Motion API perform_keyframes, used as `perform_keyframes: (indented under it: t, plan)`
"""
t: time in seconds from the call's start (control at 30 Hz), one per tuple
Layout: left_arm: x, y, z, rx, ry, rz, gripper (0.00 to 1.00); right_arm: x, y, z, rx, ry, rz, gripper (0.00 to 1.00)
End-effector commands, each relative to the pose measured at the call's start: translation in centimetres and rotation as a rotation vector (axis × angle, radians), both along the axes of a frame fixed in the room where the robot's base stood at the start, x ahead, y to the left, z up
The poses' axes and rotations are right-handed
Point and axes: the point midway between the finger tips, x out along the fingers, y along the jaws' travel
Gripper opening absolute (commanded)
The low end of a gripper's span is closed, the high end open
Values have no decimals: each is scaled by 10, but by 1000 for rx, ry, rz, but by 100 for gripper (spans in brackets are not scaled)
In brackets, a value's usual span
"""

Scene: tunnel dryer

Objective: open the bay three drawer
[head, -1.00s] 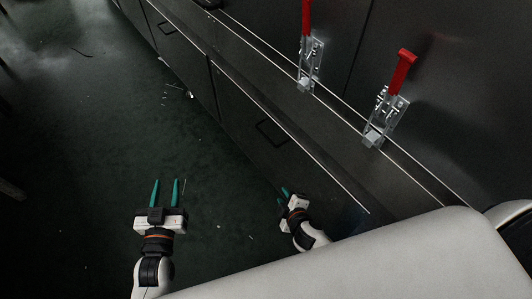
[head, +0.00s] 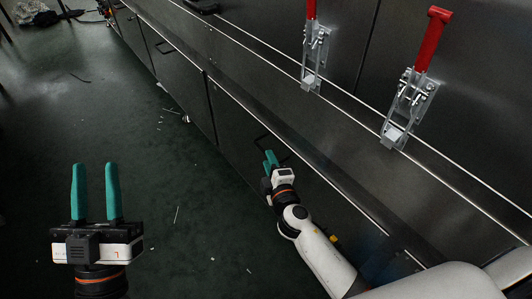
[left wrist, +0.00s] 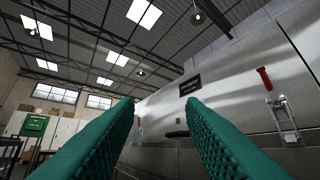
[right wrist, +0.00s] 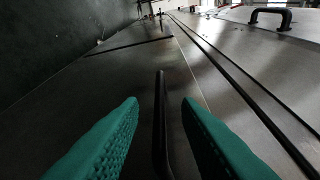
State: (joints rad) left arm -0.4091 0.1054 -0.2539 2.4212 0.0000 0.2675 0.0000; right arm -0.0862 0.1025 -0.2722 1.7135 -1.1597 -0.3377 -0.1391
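A dark drawer front (head: 232,125) with a black bar handle (head: 262,138) is set low in the steel machine; no label shows which bay it is. My right gripper (head: 271,160) is at this handle with its green fingers apart. In the right wrist view the handle (right wrist: 160,125) runs lengthwise between the open fingers, with a gap on each side. The drawer looks shut. My left gripper (head: 96,192) is open and empty over the floor at the left, away from the drawers, its fingers pointing up in its wrist view (left wrist: 165,125).
Another front with a black handle (head: 165,47) lies farther along the machine. Two red-handled toggle clamps (head: 312,60) (head: 408,105) stand above the ledge. The dark green floor (head: 150,190) beside the machine is mostly clear, with small scraps on it.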

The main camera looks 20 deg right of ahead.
Motion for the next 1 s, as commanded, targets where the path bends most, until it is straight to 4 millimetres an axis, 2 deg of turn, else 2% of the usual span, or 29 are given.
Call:
perform_keyframes:
  t: [0.1,0.23,0.4,0.63,0.83,1.0]
  plan:
    - [-4,0,4,-12,-42,-3,36,22,-1,-2,0,-1,-1,30]
    - [-10,1,9,-26,-89,-6,36,36,-2,-4,0,0,-1,30]
    - [-13,1,12,-34,-114,-6,36,43,-2,-4,2,1,-1,30]
    - [-13,1,12,-34,-116,-7,36,43,-2,-4,2,1,-1,30]
    - [-13,1,12,-34,-116,-7,36,43,-2,-4,1,1,-1,0]
    - [-13,1,12,-34,-116,-7,36,43,-2,-4,2,1,-1,0]
